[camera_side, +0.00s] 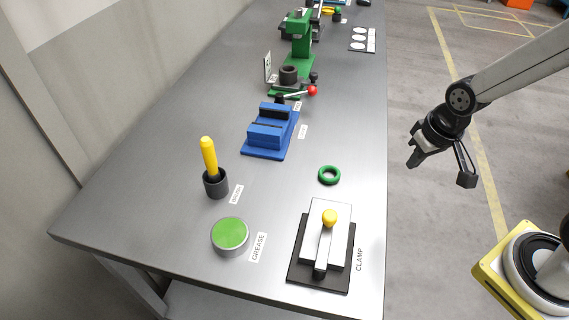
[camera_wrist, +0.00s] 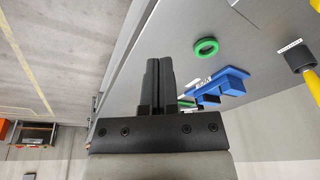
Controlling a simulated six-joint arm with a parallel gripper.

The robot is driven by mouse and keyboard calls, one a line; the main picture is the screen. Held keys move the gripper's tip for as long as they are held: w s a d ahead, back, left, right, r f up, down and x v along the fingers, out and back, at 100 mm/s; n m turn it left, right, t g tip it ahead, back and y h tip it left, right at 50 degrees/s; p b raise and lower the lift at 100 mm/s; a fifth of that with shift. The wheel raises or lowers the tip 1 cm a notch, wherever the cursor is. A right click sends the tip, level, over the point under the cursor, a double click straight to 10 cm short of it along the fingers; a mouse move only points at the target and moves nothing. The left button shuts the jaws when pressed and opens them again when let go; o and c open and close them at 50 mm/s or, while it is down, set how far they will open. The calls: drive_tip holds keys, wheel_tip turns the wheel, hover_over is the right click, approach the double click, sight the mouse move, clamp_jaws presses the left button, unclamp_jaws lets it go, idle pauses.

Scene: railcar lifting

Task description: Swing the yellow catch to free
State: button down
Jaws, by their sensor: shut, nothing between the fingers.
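No part is marked as the catch. A yellow knob (camera_side: 329,217) tops the lever of the clamp (camera_side: 311,252) at the bench's front right. A small yellow part (camera_side: 328,11) also shows at the bench's far end, too small to make out. My gripper (camera_side: 414,159) hangs in the air right of the bench, apart from both. In the wrist view my gripper (camera_wrist: 158,65) has its two dark fingers together with nothing between them. Neither the clamp nor the far yellow part can be made out in the wrist view.
A green ring (camera_side: 329,175), blue block (camera_side: 270,131), yellow-handled brush in a dark cup (camera_side: 215,184) and green-topped grease tin (camera_side: 230,236) stand on the bench. A green press (camera_side: 300,45) and red-knobbed lever (camera_side: 312,91) stand farther back. Open floor lies right of the bench.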

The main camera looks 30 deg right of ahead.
sight(326, 239)
drive_tip(key=s+a+r+m+y, duration=0.1)
drive_tip(key=a+m, duration=0.4)
drive_tip(key=m, duration=0.6)
drive_tip(key=s+a+r+m+g+y, duration=0.1)
drive_tip(key=a+r+m, duration=0.2)
drive_tip(key=m, duration=0.7)
drive_tip(key=shift+s+a+r+m, duration=0.3)
drive_tip(key=shift+s+a+m, duration=0.1)
drive_tip(key=shift+a, duration=0.8)
drive_tip(key=shift+w+f, duration=0.1)
drive_tip(key=shift+f, duration=0.1)
drive_tip(key=shift+w+a+f, duration=0.5)
drive_tip(key=shift+a+f, duration=0.45)
drive_tip(key=shift+f, duration=0.6)
drive_tip(key=shift+w+a+f, duration=0.45)
drive_tip(key=shift+a+f, duration=0.5)
drive_tip(key=shift+f, duration=0.6)
drive_tip(key=shift+w+a+f, duration=0.5)
drive_tip(key=shift+a+f, duration=0.45)
drive_tip(key=shift+f, duration=0.6)
